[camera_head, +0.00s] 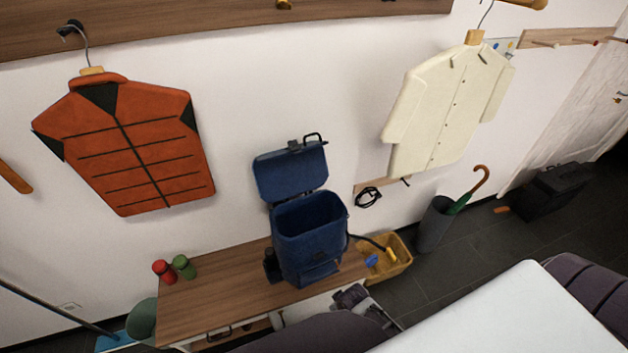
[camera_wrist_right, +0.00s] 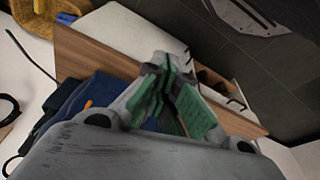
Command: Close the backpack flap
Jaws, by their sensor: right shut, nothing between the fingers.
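The blue backpack (camera_head: 310,240) stands upright on the wooden bench, with its main compartment open at the top. Its flap (camera_head: 290,172) is raised and leans back towards the wall, with a dark handle loop at its upper edge. In the right wrist view, part of the blue backpack (camera_wrist_right: 72,100) shows at the left, beside my gripper and partly hidden by it. My right gripper (camera_wrist_right: 170,78) has green finger pads; it is shut and empty, with the bench behind it in the picture. My left gripper is not in view.
A yellow crate (camera_head: 398,262) and a grey umbrella bin (camera_head: 434,225) stand to the right. An orange vest (camera_head: 135,145) and a cream shirt (camera_head: 450,110) hang above.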

